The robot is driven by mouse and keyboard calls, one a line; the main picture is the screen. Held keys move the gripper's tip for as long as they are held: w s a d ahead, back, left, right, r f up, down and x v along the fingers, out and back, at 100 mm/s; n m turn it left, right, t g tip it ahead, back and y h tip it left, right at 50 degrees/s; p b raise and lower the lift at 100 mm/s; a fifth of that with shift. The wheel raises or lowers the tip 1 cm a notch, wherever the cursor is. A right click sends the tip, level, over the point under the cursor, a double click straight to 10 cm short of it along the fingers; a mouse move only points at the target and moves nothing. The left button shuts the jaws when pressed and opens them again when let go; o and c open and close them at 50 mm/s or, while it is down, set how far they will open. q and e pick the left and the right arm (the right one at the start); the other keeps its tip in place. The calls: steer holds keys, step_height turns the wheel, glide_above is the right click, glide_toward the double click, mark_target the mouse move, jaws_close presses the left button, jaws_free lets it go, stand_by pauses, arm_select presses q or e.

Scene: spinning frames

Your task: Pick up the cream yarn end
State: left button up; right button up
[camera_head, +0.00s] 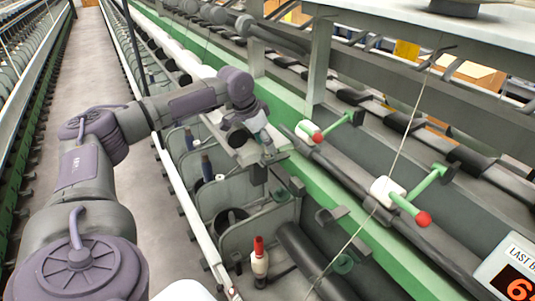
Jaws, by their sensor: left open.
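A thin cream yarn (402,143) runs as a slanting line from the upper right down to the bottom centre, passing in front of the spinning frame. I cannot make out where its loose end is. My left gripper (264,160) is at the end of my arm, over the green rail and the compartments, left of the yarn and apart from it. It is open; its fingers are small and partly blend with the machine parts behind. My right gripper is not in view.
Two green levers with red knobs, one with a knob (423,219) near the yarn, stick out from the frame. A display panel (508,270) is at bottom right. The aisle floor (65,110) is clear.

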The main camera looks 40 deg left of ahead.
arm_select(q)
steer(key=shift+x, duration=1.05)
steer(key=shift+r, duration=0.1)
steer(key=shift+c, duration=0.2)
steer(key=c, duration=0.8)
steer(key=shift+r, duration=0.1)
